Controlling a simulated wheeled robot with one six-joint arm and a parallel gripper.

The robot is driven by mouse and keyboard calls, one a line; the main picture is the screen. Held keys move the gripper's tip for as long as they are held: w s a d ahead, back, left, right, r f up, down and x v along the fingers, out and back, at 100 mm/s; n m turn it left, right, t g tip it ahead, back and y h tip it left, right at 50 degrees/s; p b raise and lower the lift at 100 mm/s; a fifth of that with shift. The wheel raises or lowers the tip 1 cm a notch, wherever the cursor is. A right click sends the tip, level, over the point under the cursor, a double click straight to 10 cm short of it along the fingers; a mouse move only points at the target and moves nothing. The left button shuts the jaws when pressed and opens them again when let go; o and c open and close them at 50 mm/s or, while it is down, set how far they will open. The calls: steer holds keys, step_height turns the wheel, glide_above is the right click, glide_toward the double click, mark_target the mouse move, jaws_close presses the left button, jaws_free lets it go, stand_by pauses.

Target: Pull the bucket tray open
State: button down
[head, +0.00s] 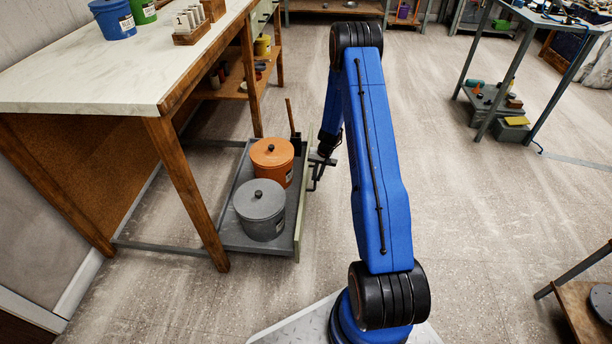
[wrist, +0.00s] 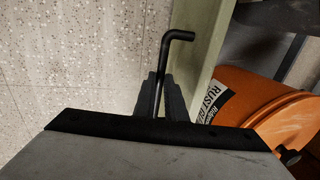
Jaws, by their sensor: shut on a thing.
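The bucket tray (head: 232,235) is a low grey tray standing out from under the left table, just above the floor. It carries an orange lidded bucket (head: 272,165) and a grey lidded bucket (head: 260,213). Its pale green front panel (head: 301,222) faces right, and also shows in the wrist view (wrist: 207,55). My gripper (head: 322,163) is at the outer side of this panel. In the wrist view, my gripper (wrist: 160,97) is shut on the black bar handle (wrist: 180,36), whose bent end sticks out past the fingers. The orange bucket (wrist: 250,105) is right of the panel there.
The white-topped table (head: 100,65) with wooden legs stands over the tray's left end. A wooden leg (head: 190,195) is close to the grey bucket. The floor (head: 490,230) right of my arm is mostly clear. A metal-legged table (head: 545,18) stands at the far right.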

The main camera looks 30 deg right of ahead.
steer(key=shift+s+d, duration=0.65)
steer(key=shift+d, duration=0.25)
steer(key=shift+s+d, duration=0.6)
steer(key=shift+d, duration=0.3)
steer(key=c, duration=1.8)
jaws_free()
steer(key=d+r, duration=0.1)
steer(key=r, duration=0.4)
steer(key=s+d+r, duration=0.1)
steer(key=r, duration=0.5)
steer(key=d+r, duration=0.1)
steer(key=r, duration=0.5)
steer(key=shift+s, duration=0.4)
